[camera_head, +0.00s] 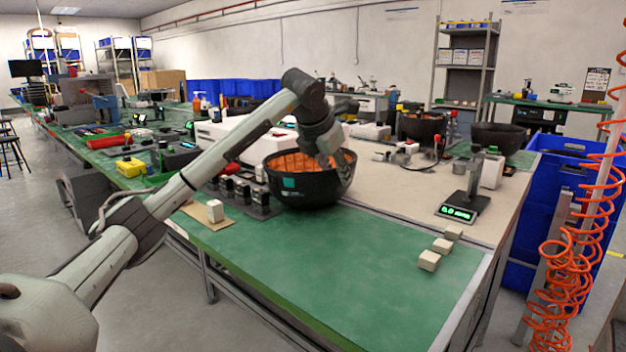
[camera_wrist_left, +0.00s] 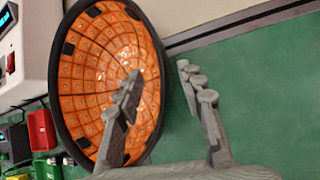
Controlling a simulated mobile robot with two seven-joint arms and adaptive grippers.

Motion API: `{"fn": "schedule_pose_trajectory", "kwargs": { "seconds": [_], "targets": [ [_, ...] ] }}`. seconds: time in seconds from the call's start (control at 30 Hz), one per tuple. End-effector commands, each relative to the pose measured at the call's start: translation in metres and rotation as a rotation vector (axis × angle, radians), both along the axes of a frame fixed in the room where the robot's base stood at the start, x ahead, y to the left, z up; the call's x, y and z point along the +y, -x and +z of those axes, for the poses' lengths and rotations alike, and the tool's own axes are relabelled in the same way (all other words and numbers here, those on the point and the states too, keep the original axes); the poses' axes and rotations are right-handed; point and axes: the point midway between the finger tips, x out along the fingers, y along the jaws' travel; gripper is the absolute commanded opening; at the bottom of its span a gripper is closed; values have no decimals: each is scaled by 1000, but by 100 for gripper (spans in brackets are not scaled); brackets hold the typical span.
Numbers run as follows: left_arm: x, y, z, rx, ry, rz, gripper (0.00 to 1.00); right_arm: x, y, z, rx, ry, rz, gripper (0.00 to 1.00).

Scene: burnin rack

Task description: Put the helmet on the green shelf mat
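The helmet (camera_head: 300,190) is a dark round shell lying with its hollow side up on the bench. Its orange tiled inside also shows in the wrist view (camera_wrist_left: 85,85), and a teal label is on its outer side. My left gripper (camera_head: 338,165) is at the helmet's right rim. In the wrist view its fingers (camera_wrist_left: 160,95) are spread apart, one over the orange inside and one outside over the green surface, with the rim between them. I cannot tell whether either finger touches it. I cannot tell which green surface is the shelf mat. My right gripper is not in view.
The green bench surface (camera_head: 350,270) is mostly clear in front, with several small pale blocks (camera_head: 430,260) at right. A scale (camera_head: 460,208) stands behind them. Small black devices (camera_head: 243,192) sit left of the helmet. Dark bowls (camera_head: 498,137) stand farther back; a shelving rack (camera_head: 465,65) is behind.

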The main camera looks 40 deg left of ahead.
Motion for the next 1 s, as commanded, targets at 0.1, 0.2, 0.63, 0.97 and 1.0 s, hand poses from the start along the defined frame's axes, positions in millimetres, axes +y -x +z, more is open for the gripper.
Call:
{"fn": "schedule_pose_trajectory", "kwargs": {
  "seconds": [0.1, 0.2, 0.63, 0.97, 1.0],
  "targets": [
    [0, -6, -14, 3, 0, -1, 38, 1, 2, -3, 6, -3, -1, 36],
    [1, -11, -29, 5, 1, -2, 38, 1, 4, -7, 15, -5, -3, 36],
    [4, -27, -49, 0, -1, -1, 38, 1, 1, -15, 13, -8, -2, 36],
    [4, -27, -48, 0, -1, -1, 1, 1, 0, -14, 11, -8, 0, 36],
    [4, -27, -48, 0, -1, -1, 0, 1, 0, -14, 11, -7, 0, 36]
  ]
}}
